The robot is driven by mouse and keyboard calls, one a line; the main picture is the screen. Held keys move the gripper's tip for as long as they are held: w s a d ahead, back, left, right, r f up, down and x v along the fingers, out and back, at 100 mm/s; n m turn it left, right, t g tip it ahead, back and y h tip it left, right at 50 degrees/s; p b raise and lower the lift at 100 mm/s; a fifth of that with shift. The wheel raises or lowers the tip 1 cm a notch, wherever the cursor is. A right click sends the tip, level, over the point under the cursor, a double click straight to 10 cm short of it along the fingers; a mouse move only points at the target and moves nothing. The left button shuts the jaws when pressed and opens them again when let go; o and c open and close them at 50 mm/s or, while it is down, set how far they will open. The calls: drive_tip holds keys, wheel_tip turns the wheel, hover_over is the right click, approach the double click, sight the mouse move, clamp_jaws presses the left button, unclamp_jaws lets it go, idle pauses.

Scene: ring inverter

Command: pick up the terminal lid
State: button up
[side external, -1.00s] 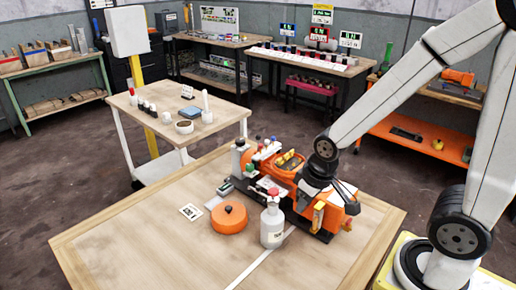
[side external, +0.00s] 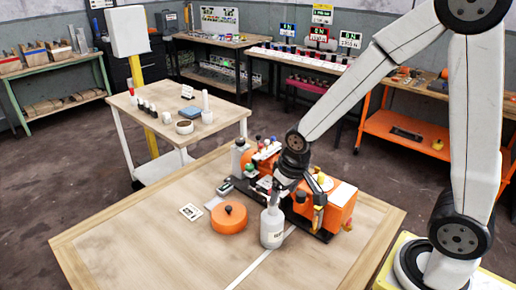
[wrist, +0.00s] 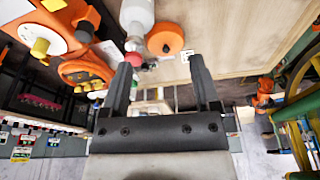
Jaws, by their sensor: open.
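The terminal lid (side external: 226,222), a round orange disc with a dark knob, lies on the wooden table left of the white bottle. In the wrist view the lid (wrist: 160,33) shows beyond and between my fingertips. My gripper (side external: 276,190) is tilted beside the orange machine, close to the bottle's top in the side view. In the wrist view both fingers of my gripper (wrist: 160,62) stand apart with nothing held between them. The gripper is apart from the lid.
The white bottle (side external: 272,228) with a red top stands right of the lid, near my gripper. The orange machine (side external: 340,208) stands behind it. A small printed card (side external: 191,212) lies left of the lid. The table's front left is clear.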

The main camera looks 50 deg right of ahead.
drive_tip(key=w+f+m+h, duration=0.1)
drive_tip(key=w+f+m, duration=0.4)
drive_tip(key=w, duration=0.8)
drive_tip(key=m+h, duration=0.2)
approach(228, 208)
drive_tip(key=shift+d+f+m+t, duration=0.3)
drive_tip(key=shift+d+f, duration=0.15)
drive_tip(key=shift+f, duration=0.25)
drive_tip(key=shift+x, duration=1.3)
drive_tip(key=shift+f, duration=0.1)
drive_tip(key=shift+x, duration=2.5)
drive_tip(key=shift+a, duration=0.1)
drive_tip(key=shift+c, duration=0.2)
clamp_jaws()
